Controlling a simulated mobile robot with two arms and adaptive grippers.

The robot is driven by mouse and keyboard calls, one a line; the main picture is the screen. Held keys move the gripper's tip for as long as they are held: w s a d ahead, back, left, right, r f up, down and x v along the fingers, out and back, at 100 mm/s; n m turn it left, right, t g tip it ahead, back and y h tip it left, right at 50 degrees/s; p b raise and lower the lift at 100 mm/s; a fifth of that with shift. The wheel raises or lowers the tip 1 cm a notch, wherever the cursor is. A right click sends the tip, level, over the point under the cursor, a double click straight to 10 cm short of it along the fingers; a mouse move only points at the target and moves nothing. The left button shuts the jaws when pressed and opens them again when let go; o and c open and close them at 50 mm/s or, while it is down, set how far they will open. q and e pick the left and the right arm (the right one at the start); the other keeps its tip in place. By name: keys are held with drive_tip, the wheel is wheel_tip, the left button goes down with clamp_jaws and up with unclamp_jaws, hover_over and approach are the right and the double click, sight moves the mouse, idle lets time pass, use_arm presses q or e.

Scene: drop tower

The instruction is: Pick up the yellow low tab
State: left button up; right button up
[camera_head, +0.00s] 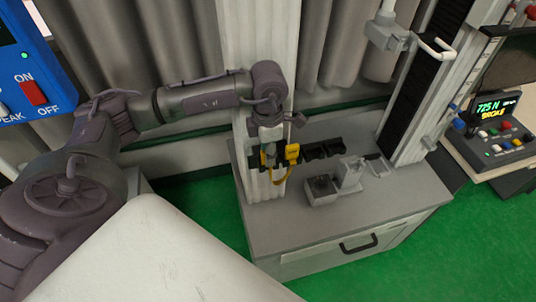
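A yellow tab-like piece (292,153) sits at the left part of a black rack on the grey cabinet top. A smaller patch of yellow (264,157) shows just left of it, and a thin yellow strip hangs below them. I cannot tell which of these is the low tab. My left gripper (269,150) points down at the yellow pieces, in front of the pale column. It is small and dark here, so its fingers and any contact are unclear. My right gripper is not in view.
The black rack (322,150) has further slots to the right. A small open grey box (321,189) and a light grey fixture (349,174) stand on the cabinet (405,199). A tall black-railed tower rises at right, beside a control console (497,144).

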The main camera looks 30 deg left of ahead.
use_arm(q)
clamp_jaws()
drive_tip(key=shift+r+p, duration=0.3)
drive_tip(key=shift+r, duration=0.3)
drive_tip(key=r, duration=0.1)
drive_tip(key=r+p, duration=0.2)
drive_tip(key=shift+w+d+r, duration=0.2)
drive_tip(key=shift+d+r, duration=0.15)
drive_tip(key=shift+r, duration=0.05)
drive_tip(key=w+d+r+p, duration=0.1)
drive_tip(key=w+d+r, duration=0.1)
drive_tip(key=d, duration=0.3)
drive_tip(key=w+d+r+p, duration=0.1)
drive_tip(key=w+d+r, duration=0.1)
drive_tip(key=d+r, duration=0.2)
drive_tip(key=shift+w+d, duration=0.25)
drive_tip(key=shift+d, duration=0.2)
drive_tip(key=shift+r, duration=0.1)
